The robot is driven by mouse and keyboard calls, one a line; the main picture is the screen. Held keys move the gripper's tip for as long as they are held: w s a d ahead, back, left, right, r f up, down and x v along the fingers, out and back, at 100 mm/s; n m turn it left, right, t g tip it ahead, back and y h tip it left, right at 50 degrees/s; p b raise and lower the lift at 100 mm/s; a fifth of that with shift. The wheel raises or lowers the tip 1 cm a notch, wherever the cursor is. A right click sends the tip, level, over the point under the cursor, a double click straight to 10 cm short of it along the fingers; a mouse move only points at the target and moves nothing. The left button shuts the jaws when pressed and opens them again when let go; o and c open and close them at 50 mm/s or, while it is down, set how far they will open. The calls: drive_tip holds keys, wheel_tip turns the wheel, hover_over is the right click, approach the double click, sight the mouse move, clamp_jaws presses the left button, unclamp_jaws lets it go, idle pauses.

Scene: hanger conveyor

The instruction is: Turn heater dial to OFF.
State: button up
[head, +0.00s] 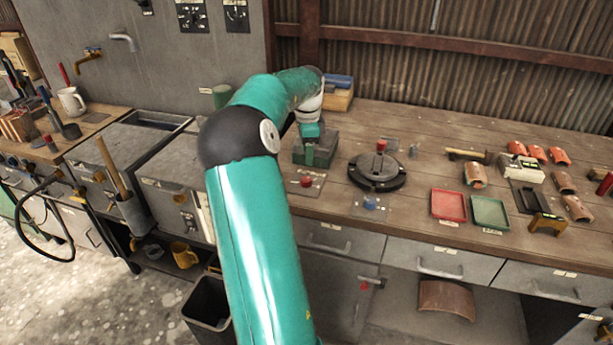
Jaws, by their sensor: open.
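I cannot tell for sure which dial is the heater dial. Two dark dial panels, one on the left (191,15) and one on the right (236,15), are on the grey wall at the top; their settings are too small to read. Small dark knobs also show on the fronts of the grey box units, one on the left unit (98,177) and one on the right unit (179,199). My gripper (309,147) is open, pointing down at a dark green block-like fixture (327,150) on the wooden bench. Its fingertips are small, and contact with the fixture is unclear.
The wooden bench (420,215) holds a black round turntable (377,182) with a red knob, a red tray (448,205), a green tray (490,212) and several orange curved pieces. A black bin (207,305) stands on the floor. My arm hides part of the right grey unit.

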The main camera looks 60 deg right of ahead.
sight(306, 179)
drive_tip(key=f, duration=1)
drive_tip(key=shift+w+d, duration=0.15)
drive_tip(key=shift+w, duration=0.05)
drive_tip(key=shift+c, duration=0.3)
drive_tip(key=c, duration=0.9)
